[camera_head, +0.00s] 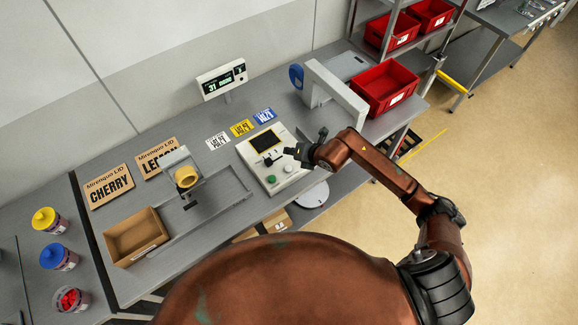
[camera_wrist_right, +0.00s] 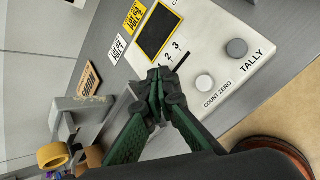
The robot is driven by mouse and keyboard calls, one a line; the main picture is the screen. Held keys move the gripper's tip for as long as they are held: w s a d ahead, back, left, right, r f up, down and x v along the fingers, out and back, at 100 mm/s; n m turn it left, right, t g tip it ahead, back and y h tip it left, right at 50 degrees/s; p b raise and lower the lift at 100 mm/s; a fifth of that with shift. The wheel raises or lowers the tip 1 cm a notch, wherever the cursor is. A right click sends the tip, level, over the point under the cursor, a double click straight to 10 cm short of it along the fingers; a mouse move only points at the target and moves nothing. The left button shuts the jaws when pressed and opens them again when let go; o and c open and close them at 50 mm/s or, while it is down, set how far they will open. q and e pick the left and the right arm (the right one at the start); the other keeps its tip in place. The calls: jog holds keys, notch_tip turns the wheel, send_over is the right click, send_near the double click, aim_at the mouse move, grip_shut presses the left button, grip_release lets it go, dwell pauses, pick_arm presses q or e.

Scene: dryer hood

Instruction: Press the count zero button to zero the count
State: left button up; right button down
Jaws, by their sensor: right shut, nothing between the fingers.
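The control panel (camera_head: 250,156) is a pale box on the bench, with a dark screen (camera_head: 265,140). The white round COUNT ZERO button (camera_wrist_right: 204,83) shows clear of the fingers in the right wrist view, with its printed label beside it. It appears to be the pale button in the head view (camera_head: 288,168). My right gripper (camera_head: 289,151) is shut and empty over the panel. In the right wrist view its green-padded fingertips (camera_wrist_right: 158,76) appear beside the numbers 1, 2, 3, to the left of the button. Contact with the panel cannot be told. My left gripper is not in view.
A grey TALLY button (camera_wrist_right: 236,47) sits beside COUNT ZERO. A green button (camera_head: 271,180) is near the panel's front. A grey arch (camera_head: 335,88) and red bin (camera_head: 385,85) stand right of the panel. Lot cards (camera_head: 241,128) lie behind; a cardboard box (camera_head: 136,237) is left.

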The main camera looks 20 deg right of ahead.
jog(key=shift+d+f, duration=0.1)
dwell(0.3)
jog(key=b, duration=0.5)
send_over(287, 167)
jog(key=s, duration=0.1)
jog(key=f, duration=0.5)
jog(key=d+f, duration=0.1)
jog(key=f, duration=0.1)
jog(key=shift+s+f, duration=0.1)
jog(key=shift+f, duration=0.1)
jog(key=shift+f+b, duration=0.55)
jog(key=shift+f, duration=0.1)
jog(key=shift+f, duration=0.1)
jog(key=shift+f+b, duration=0.3)
jog(key=shift+s+f+b, duration=0.1)
jog(key=shift+f+b, duration=0.55)
jog(key=shift+f, duration=0.25)
dwell(0.9)
jog(key=shift+r, duration=0.1)
jog(key=shift+a+r+p, duration=0.1)
jog(key=shift+r+p, duration=0.75)
jog(key=shift+r, duration=0.35)
